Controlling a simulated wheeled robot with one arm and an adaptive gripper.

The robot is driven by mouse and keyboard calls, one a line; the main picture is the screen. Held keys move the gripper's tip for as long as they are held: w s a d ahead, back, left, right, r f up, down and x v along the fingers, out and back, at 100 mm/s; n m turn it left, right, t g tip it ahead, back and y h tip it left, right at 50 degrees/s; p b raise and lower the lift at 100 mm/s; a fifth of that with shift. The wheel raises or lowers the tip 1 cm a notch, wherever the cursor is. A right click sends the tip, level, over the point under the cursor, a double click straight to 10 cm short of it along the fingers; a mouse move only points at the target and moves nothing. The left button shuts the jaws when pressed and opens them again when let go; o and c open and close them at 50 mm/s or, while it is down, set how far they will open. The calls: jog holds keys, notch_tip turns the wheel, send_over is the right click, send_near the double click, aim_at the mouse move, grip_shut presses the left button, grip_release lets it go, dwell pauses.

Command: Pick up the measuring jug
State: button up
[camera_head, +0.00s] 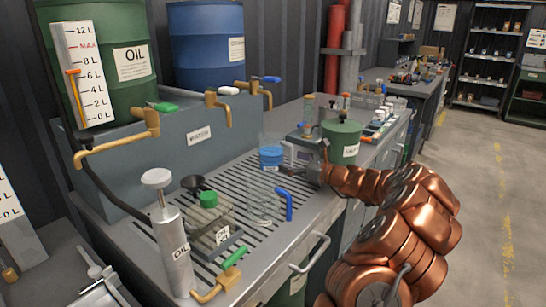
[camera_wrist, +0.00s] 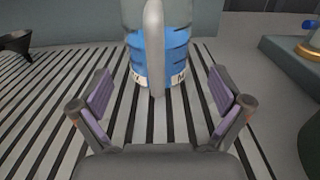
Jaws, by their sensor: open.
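A clear jug holding something blue (camera_head: 270,158) stands upright on the slatted counter. In the wrist view this jug (camera_wrist: 176,52) is straight ahead, with a pale vertical handle toward me and light marks near its base; its top is cut off. My gripper (camera_wrist: 158,88) is open, its purple pads on either side of the handle's line, with nothing seen held. In the head view my gripper (camera_head: 308,166) is just right of the jug, partly hard to make out. A second clear vessel with a blue handle (camera_head: 262,207) stands nearer on the slats.
A black funnel (camera_head: 194,183), a green-capped oil can (camera_head: 209,220) and an oil pump bottle (camera_head: 174,245) stand to the left. Taps (camera_head: 222,100) overhang the back.

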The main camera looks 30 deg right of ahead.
aim_at(282, 156)
jog(key=shift+r+x, duration=0.2)
jog(key=shift+x, duration=2.55)
jog(key=shift+a, duration=0.1)
jog(key=c, duration=1.3)
jog(key=shift+c, duration=1.2)
jog(key=shift+r, duration=0.15)
